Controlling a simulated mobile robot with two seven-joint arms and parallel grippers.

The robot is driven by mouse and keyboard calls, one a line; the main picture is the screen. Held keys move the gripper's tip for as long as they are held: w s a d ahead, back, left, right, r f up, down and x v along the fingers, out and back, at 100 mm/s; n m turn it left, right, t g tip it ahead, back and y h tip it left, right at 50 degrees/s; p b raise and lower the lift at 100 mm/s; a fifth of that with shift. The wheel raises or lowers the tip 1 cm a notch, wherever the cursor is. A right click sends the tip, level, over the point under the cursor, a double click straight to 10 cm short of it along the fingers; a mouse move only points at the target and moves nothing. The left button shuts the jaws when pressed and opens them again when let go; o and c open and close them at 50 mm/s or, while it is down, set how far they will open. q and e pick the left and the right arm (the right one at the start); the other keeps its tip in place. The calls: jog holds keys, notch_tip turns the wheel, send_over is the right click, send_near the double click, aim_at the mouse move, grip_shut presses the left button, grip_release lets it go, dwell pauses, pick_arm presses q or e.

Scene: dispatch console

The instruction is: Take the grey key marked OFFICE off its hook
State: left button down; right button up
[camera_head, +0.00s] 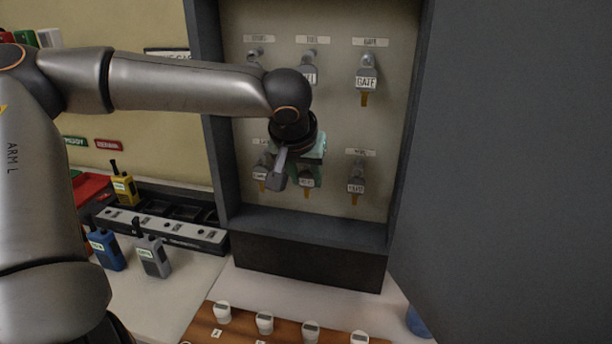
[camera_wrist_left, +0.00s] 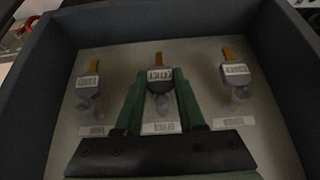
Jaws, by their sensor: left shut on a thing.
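The open key cabinet (camera_head: 318,222) holds two rows of tagged keys. The grey key (camera_head: 307,182) at the lower middle hangs tip down; its tag is too small to read surely as OFFICE. It also shows in the left wrist view (camera_wrist_left: 158,82), where the picture is upside down. My left gripper (camera_head: 308,165) has its green fingers on both sides of this key's head and is shut on it. The key is in line with its neighbours, in front of its wall label; its hook is mostly hidden behind the gripper. My right gripper is not in view.
Keys hang close on both sides, one at lower left (camera_head: 262,174) and one at lower right (camera_head: 356,182). A key tagged GATE (camera_head: 366,80) hangs above right. The cabinet door (camera_head: 510,150) stands open at right. Radios and a charger (camera_head: 160,228) are at left.

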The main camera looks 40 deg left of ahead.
pick_arm(q)
jog(key=shift+r+p, duration=0.3)
jog(key=shift+p, duration=0.1)
dwell(0.3)
dwell(0.4)
jog(key=shift+s+d, duration=0.4)
jog(key=shift+s, duration=0.3)
jog(key=shift+s+d, duration=0.35)
jog(key=shift+s, duration=0.3)
jog(key=shift+s, duration=0.1)
jog(key=s, duration=0.1)
jog(key=s+d+r, duration=0.1)
jog(key=s, duration=0.1)
jog(key=s+d+r, duration=0.1)
jog(key=shift+s+d, duration=0.15)
jog(key=shift+d, duration=0.05)
jog(key=shift+f, duration=0.1)
dwell(0.4)
